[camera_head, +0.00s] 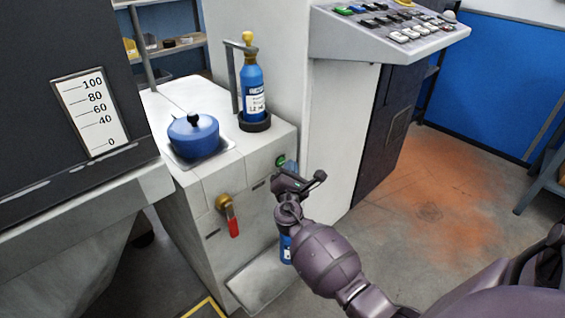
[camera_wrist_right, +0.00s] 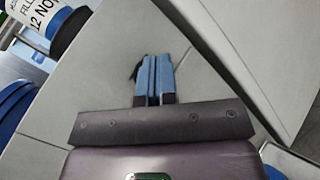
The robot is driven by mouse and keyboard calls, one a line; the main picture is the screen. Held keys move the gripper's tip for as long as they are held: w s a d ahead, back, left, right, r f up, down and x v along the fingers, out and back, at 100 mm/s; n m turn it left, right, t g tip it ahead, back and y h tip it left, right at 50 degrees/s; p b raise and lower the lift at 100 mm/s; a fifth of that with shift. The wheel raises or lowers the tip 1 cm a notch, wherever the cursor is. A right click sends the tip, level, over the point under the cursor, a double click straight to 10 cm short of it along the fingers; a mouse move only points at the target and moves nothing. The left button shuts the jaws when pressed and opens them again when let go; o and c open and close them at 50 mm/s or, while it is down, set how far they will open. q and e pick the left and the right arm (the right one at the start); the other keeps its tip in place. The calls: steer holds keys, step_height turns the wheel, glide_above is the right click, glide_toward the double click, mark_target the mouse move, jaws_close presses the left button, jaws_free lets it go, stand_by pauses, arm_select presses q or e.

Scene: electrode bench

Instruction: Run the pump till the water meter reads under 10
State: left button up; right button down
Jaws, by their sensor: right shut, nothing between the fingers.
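The water meter (camera_head: 92,110) is a white scale plate marked 0 to 100 on the dark tank at the left of the head view. I cannot make out a level or pointer on it. A green button (camera_head: 281,161) sits on the front of the white cabinet (camera_head: 262,215); I cannot tell if it belongs to the pump. My right gripper (camera_head: 291,167) is shut and empty, its blue fingertips close beside the button; contact cannot be told. In the wrist view the shut blue fingers (camera_wrist_right: 153,75) point at the pale cabinet surface. My left gripper is not in view.
A blue lidded pot (camera_head: 193,136) and a blue bottle (camera_head: 252,85) in a dark holder stand on the cabinet. A red-handled brass valve (camera_head: 229,215) is on its front. A button console (camera_head: 385,30) stands behind. Open floor (camera_head: 430,200) lies to the right.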

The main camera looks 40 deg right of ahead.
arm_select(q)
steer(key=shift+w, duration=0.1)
arm_select(e)
steer(key=shift+w, duration=0.1)
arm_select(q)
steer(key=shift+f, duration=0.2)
arm_select(e)
steer(key=shift+w, duration=0.35)
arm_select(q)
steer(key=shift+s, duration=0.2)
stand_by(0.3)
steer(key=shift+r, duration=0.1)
arm_select(e)
steer(key=shift+s, duration=0.45)
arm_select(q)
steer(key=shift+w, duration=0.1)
arm_select(e)
steer(key=shift+s, duration=0.1)
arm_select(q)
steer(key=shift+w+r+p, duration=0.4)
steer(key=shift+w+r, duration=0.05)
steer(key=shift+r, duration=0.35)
arm_select(e)
steer(key=s, duration=0.6)
steer(key=shift+d, duration=0.25)
